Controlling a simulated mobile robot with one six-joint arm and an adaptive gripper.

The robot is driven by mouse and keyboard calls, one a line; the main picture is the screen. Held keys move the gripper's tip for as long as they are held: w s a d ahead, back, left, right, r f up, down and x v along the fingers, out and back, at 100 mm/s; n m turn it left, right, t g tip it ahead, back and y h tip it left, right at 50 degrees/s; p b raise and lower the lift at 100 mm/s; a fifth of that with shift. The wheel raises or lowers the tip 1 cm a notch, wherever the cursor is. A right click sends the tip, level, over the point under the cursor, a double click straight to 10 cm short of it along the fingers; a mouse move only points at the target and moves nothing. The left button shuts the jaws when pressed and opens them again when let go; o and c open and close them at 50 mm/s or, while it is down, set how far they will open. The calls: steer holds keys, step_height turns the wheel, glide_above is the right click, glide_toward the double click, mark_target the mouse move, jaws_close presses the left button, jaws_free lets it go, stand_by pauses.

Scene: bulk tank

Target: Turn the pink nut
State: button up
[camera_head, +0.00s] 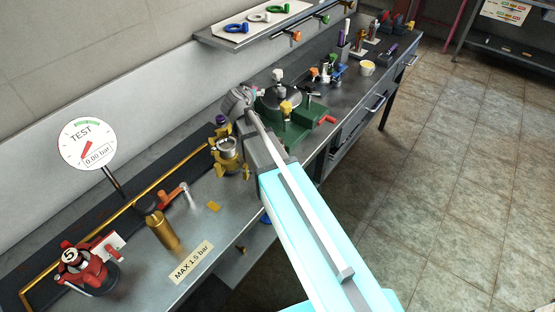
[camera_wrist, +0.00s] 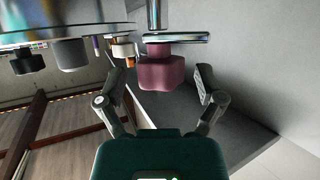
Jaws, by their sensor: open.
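The pink nut (camera_wrist: 165,74), a dark pink block, hangs below a shiny metal flange on a vertical rod in the wrist view. My gripper (camera_wrist: 160,84) is open, with one finger to the left of the nut and one to the right. Gaps show on both sides, and I see no contact. In the head view my gripper (camera_head: 240,100) is at the near side of the green-based fixture (camera_head: 300,130) on the bench. I cannot make out the nut clearly there.
A round metal plate (camera_wrist: 60,18) with a black knob (camera_wrist: 26,61) and a grey knob (camera_wrist: 71,55) is left of the nut. A brass valve (camera_head: 229,155) stands close to my arm. A gauge (camera_head: 88,144) reads 0.00 bar. The floor at right is clear.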

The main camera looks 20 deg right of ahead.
steer(key=shift+w+a+m+g+h, duration=0.1)
steer(key=shift+w+m+g+h, duration=0.05)
steer(key=shift+m+g+h, duration=1.25)
steer(key=shift+w+a+m+g+h, duration=0.1)
steer(key=shift+w+m+g+h, duration=0.05)
steer(key=shift+m+g+h, duration=1.2)
steer(key=m+g, duration=0.2)
steer(key=m+g+h, duration=0.1)
steer(key=m+g, duration=0.1)
steer(key=m, duration=0.1)
steer(key=shift+w+h, duration=0.1)
steer(key=shift+h, duration=0.15)
steer(key=shift+a+r+m+g, duration=0.15)
steer(key=shift+m+g, duration=0.1)
steer(key=shift+g, duration=0.2)
steer(key=p+v, duration=0.6)
steer(key=v, duration=0.8)
steer(key=s+d+f+n+g+y, duration=0.2)
steer(key=s+d+f+n+y, duration=0.4)
steer(key=s+d, duration=0.55)
steer(key=s+d+f+n+y, duration=0.1)
steer(key=s+n+y, duration=0.2)
steer(key=s+n, duration=0.2)
steer(key=s+d+f+n+y+p, duration=0.1)
steer(key=s+n+y, duration=0.3)
steer(key=s, duration=0.8)
steer(key=shift+s+f+n+p, duration=0.3)
steer(key=shift+f+n, duration=0.5)
